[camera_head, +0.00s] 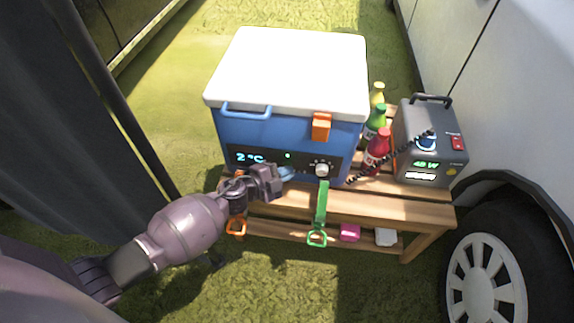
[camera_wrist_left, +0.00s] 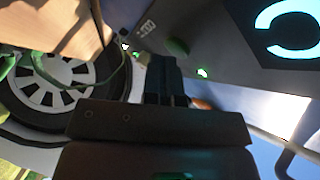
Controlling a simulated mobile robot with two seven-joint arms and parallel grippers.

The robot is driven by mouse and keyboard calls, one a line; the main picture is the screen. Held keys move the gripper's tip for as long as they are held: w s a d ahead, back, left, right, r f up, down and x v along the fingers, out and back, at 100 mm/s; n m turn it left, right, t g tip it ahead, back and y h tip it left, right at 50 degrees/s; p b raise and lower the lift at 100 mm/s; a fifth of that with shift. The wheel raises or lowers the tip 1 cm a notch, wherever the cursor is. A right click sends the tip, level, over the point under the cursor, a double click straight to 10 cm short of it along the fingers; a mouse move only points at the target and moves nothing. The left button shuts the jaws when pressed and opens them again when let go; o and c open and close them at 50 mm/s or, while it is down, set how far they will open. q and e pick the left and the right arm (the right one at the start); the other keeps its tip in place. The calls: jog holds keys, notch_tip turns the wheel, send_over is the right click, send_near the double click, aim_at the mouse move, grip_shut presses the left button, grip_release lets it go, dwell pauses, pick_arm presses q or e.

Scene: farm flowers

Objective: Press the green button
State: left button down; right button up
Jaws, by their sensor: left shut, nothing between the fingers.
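The blue cooler (camera_head: 290,132) with a white lid stands on a wooden bench, its dark control panel (camera_head: 262,158) facing me. The panel has a lit "2 °C" display, a small green light (camera_head: 288,155) and a pale round knob (camera_head: 322,170). In the left wrist view a dark green round button (camera_wrist_left: 178,47) shows on the panel, near a bright green light (camera_wrist_left: 203,73). My left gripper (camera_head: 282,175) is shut and empty, close to the panel's lower part. Its fingers (camera_wrist_left: 165,78) are near the green button; contact cannot be told. My right gripper is out of view.
A green strap (camera_head: 321,205) hangs below the panel. Bottles (camera_head: 377,147) and a grey power unit (camera_head: 418,150) with a coiled cable stand right of the cooler. The bench (camera_head: 385,209) has small items on its lower shelf. A vehicle wheel (camera_head: 486,278) is at right.

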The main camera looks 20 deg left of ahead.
pick_arm(q)
jog(key=shift+s, duration=0.15)
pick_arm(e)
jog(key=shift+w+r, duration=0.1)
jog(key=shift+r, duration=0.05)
pick_arm(q)
jog(key=shift+s+d, duration=0.15)
jog(key=shift+s, duration=0.2)
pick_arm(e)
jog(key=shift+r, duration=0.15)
pick_arm(q)
jog(key=s+d+p, duration=0.1)
jog(key=s, duration=0.4)
jog(key=shift+s+d+p, duration=0.3)
jog(key=shift+s+p, duration=0.05)
jog(key=shift+s, duration=0.05)
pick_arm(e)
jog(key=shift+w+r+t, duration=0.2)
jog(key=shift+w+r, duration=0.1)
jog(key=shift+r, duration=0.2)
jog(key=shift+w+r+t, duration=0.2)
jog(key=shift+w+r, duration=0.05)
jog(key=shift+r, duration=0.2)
